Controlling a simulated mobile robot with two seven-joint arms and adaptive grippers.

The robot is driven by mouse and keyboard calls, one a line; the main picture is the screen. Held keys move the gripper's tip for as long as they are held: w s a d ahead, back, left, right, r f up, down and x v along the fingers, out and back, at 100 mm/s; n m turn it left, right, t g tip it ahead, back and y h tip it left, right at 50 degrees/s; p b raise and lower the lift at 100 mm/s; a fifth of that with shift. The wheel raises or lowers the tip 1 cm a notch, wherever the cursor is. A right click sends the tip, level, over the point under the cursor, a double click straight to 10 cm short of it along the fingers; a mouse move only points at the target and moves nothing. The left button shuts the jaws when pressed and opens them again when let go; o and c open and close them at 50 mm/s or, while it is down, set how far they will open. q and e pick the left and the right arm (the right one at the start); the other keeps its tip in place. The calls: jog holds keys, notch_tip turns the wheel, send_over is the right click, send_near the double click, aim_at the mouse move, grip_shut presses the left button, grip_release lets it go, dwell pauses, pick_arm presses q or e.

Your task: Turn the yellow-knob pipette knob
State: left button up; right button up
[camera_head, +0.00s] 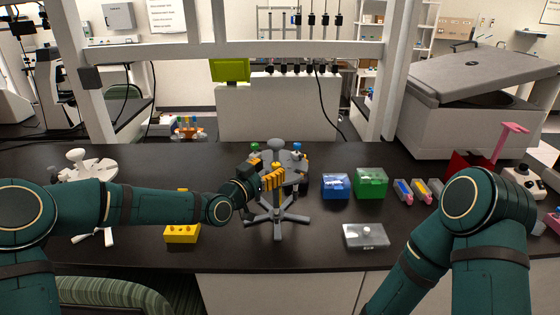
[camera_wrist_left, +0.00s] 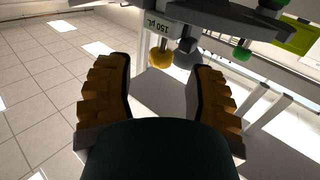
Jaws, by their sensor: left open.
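The yellow knob (camera_wrist_left: 160,56) of the pipette shows in the left wrist view, below a white label reading 150 µL. It lies in the gap between my left fingertips, slightly beyond them; I see no contact. My left gripper (camera_wrist_left: 161,72) is open, with nothing between its ribbed orange fingers. A grey ball (camera_wrist_left: 187,55) sits just right of the yellow knob. In the head view my left gripper (camera_head: 267,177) is at the pipette stand (camera_head: 278,217) and hides the yellow-knob pipette. My right arm shows at the lower right, but its gripper is out of view.
The stand also bears a green-knob pipette (camera_head: 255,148) and a blue-knob pipette (camera_head: 297,147), close to my gripper. To the right are a blue box (camera_head: 336,186), a green box (camera_head: 371,183) and a clear-lidded box (camera_head: 366,236). A yellow rack (camera_head: 181,233) lies front left.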

aim_at(279, 163)
pick_arm(q)
jog(key=shift+x, duration=2.65)
jog(key=shift+c, duration=0.3)
grip_shut()
